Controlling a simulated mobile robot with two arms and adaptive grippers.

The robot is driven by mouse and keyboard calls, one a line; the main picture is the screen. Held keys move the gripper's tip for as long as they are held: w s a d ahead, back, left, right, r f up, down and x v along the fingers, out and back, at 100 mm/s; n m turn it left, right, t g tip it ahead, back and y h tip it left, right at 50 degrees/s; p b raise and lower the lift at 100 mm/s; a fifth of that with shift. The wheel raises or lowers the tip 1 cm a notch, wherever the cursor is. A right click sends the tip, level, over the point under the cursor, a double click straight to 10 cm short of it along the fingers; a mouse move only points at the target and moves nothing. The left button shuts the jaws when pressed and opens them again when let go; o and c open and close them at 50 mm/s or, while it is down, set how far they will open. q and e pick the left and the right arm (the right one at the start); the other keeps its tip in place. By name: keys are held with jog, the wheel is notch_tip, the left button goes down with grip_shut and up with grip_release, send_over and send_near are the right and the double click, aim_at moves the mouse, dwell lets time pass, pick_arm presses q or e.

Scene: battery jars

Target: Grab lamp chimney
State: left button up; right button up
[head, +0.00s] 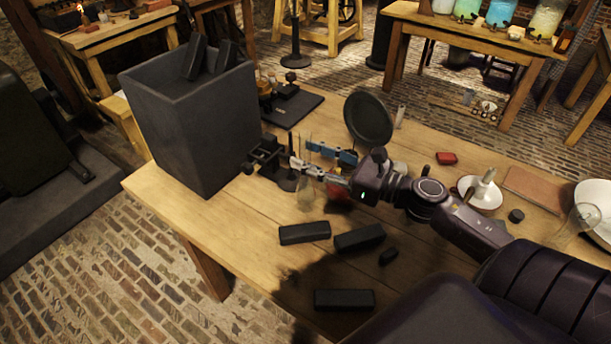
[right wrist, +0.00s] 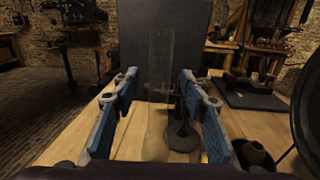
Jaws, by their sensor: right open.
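The lamp chimney (head: 306,193) is a clear glass tube with a bulged lower part, standing upright on the wooden table. It also shows faintly in the right wrist view (right wrist: 157,125), between the fingers and in line with the dark box behind. My right gripper (head: 314,163) reaches in from the right at the chimney. In the right wrist view the gripper (right wrist: 158,88) is open, with one blue-padded finger on each side of the glass. I see a gap at both sides; contact is hard to judge through the clear glass. My left gripper is not in view.
A tall dark box (head: 205,125) stands left of the chimney with dark blocks sticking out. A small dark stand (head: 288,178) is close behind the chimney. Several black blocks (head: 304,233) lie in front. A round black disc (head: 369,117) stands behind my wrist. The table's front left is clear.

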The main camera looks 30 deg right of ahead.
jog(key=shift+w+a, duration=0.35)
jog(key=shift+w, duration=0.2)
grip_shut()
